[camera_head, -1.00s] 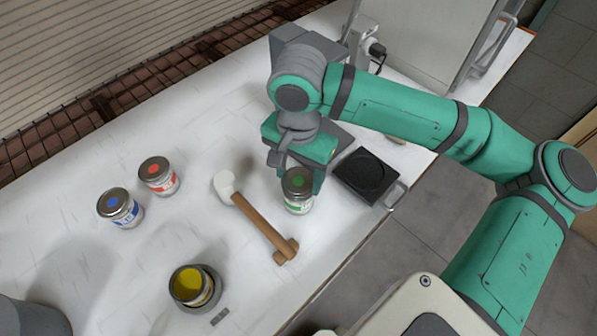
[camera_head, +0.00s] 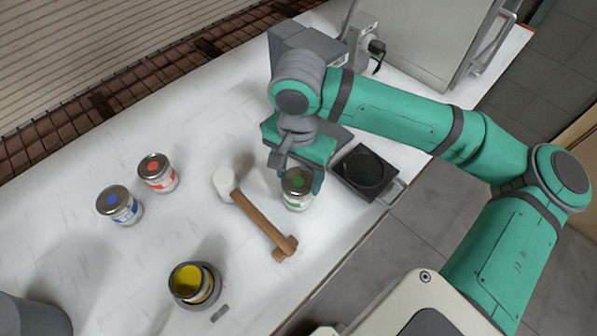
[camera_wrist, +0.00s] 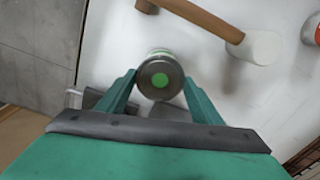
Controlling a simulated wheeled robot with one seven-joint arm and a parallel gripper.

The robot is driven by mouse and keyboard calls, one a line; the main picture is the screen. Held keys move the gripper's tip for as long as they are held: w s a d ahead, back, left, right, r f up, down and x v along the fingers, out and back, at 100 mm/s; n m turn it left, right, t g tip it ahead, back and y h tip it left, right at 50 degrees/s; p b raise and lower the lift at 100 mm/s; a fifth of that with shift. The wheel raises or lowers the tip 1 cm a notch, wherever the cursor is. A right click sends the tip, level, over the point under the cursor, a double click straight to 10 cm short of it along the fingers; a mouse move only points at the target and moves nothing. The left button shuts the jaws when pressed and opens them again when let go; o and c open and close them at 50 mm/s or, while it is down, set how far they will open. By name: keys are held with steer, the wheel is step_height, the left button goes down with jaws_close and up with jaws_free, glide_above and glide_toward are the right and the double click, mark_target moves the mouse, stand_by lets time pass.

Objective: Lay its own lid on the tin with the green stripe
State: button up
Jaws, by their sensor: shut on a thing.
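The tin with the green stripe (camera_head: 297,202) stands upright on the white table beside the mallet. Its grey lid (camera_head: 298,181) with a green dot is over its mouth, and the lid also shows from above in the wrist view (camera_wrist: 160,76). I cannot tell whether the lid rests fully on the rim. My gripper (camera_wrist: 160,80) is shut on the lid, one finger on each side. In the head view my gripper (camera_head: 297,178) is partly hidden by its own body and the lid.
A mallet (camera_head: 258,219) lies just left of the tin. A black square plate device (camera_head: 364,173) stands close on the right. Tins with red (camera_head: 157,173) and blue (camera_head: 120,207) dots stand left. An open tin of yellow (camera_head: 192,283) sits in a grey holder at the front.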

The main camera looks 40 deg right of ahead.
steer(key=shift+f, duration=0.1)
steer(key=o, duration=1.1)
steer(key=shift+w, duration=0.1)
step_height(320, 180, up, 11)
steer(key=shift+f, duration=0.1)
